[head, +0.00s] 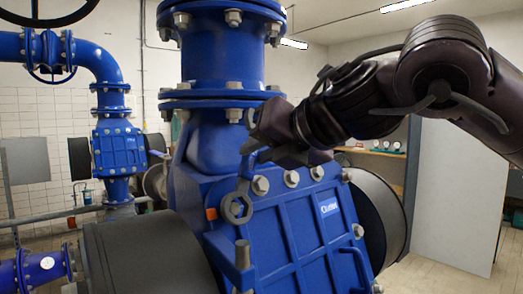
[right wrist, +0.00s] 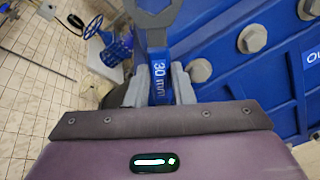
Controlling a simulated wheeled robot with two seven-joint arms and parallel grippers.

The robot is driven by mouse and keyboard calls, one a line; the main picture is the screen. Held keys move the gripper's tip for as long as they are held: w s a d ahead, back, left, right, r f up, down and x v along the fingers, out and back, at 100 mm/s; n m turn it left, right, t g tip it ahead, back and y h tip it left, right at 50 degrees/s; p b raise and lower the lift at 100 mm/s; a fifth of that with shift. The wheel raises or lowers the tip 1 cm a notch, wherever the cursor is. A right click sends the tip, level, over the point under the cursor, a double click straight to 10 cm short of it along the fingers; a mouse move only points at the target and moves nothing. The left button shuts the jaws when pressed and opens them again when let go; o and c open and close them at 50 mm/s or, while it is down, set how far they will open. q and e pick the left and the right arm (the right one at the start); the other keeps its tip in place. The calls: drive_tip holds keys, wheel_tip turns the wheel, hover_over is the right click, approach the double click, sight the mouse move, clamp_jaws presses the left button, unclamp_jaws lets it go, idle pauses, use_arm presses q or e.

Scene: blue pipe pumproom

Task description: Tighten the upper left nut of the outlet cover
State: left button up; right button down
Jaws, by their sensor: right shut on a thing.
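The blue outlet cover (head: 305,225), marked "Outlet", sits on the large blue valve body in the head view. A grey hex nut (head: 260,185) is at its upper left corner, with more nuts along its top edge. My right gripper (head: 250,152) is above that corner, shut on a 30 mm wrench (head: 237,208). In the right wrist view, the gripper (right wrist: 158,88) grips the blue handle (right wrist: 158,72). My left gripper is out of view.
A vertical blue pipe with bolted flanges (head: 222,95) rises behind the cover. Dark round drums (head: 145,255) flank the valve at left and right (head: 375,215). A bolt (head: 242,253) sticks out below the wrench. A grey panel (head: 455,195) stands at right.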

sight(266, 193)
drive_tip(key=shift+x, duration=1.1)
drive_tip(key=shift+w+d+f, duration=0.1)
drive_tip(key=shift+w+f, duration=0.05)
drive_tip(key=shift+f, duration=0.1)
drive_tip(key=d+f+m+b, duration=0.1)
drive_tip(key=m, duration=0.1)
drive_tip(key=d+f+m+b, duration=0.1)
drive_tip(key=f+m+b, duration=0.1)
drive_tip(key=m, duration=0.1)
drive_tip(key=d+f+m+b, duration=0.1)
drive_tip(key=d+m+b, duration=0.1)
drive_tip(key=m, duration=0.1)
drive_tip(key=shift+w+f, duration=0.3)
drive_tip(key=shift+w, duration=0.05)
drive_tip(key=shift+r, duration=0.1)
drive_tip(key=shift+d+f+m+b, duration=0.15)
drive_tip(key=shift+f+m+b, duration=0.55)
drive_tip(key=shift+m, duration=0.2)
drive_tip(key=shift+r, duration=0.2)
